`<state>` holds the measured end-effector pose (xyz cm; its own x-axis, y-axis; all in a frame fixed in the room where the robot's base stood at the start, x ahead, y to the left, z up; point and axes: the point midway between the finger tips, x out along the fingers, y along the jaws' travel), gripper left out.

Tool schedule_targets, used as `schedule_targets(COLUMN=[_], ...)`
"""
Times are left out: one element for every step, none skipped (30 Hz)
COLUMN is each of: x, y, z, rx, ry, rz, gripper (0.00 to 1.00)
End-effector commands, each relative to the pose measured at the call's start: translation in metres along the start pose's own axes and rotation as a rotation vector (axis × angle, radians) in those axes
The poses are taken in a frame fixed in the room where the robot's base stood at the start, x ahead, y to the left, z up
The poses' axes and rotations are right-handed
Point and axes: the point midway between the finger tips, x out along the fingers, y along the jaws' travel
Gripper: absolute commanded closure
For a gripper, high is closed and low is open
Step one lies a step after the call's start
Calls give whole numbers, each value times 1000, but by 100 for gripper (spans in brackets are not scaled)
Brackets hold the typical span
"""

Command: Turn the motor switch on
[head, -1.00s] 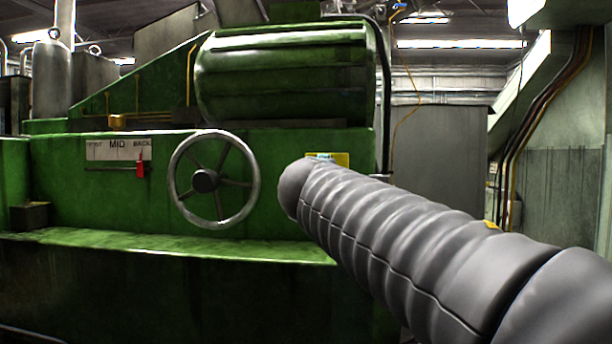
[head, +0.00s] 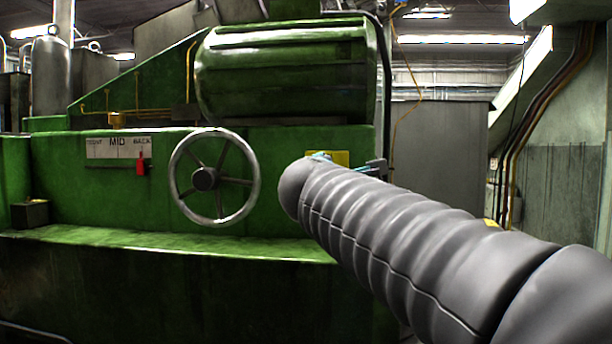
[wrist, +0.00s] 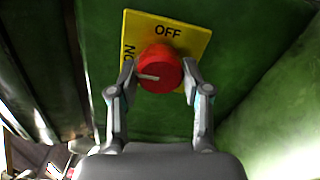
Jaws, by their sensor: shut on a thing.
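The motor switch is a red round knob (wrist: 160,70) on a yellow plate (wrist: 192,40) fixed to the green machine. The plate reads OFF at the top and has ON lettering at the left in the wrist view. My gripper (wrist: 158,78) is shut on the knob, one finger at each side.
A spoked handwheel (head: 204,179) stands left of my arm on the green machine (head: 90,195). A green ledge (head: 150,245) runs below. A grey cabinet (head: 440,150) stands behind at right.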

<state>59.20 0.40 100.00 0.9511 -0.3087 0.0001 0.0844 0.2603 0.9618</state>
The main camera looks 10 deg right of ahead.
Motion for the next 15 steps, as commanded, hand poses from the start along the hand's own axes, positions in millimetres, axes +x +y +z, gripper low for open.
schedule_targets(x=[0,0,0,0,0,0,0,0,0,0,0,0,-1,-2,-4], y=[0,0,0,0,0,0,0,0,0,0,0,0,0,0,0], z=[0,0,0,0,0,0,0,0,0,0,0,0,0,0,0], rx=[-2,-2,-2,-2,-1,-1,-1,-1,-1,-1,-1,0,0,0,0], ry=[0,0,0,0,0,0,0,0,0,0,0,0,0,0,1], rz=[0,0,0,0,0,0,0,0,0,0,0,0,0,0,1], gripper=[44,37,27,27,27,27,27,27,27,27,27,27,27,27,27])
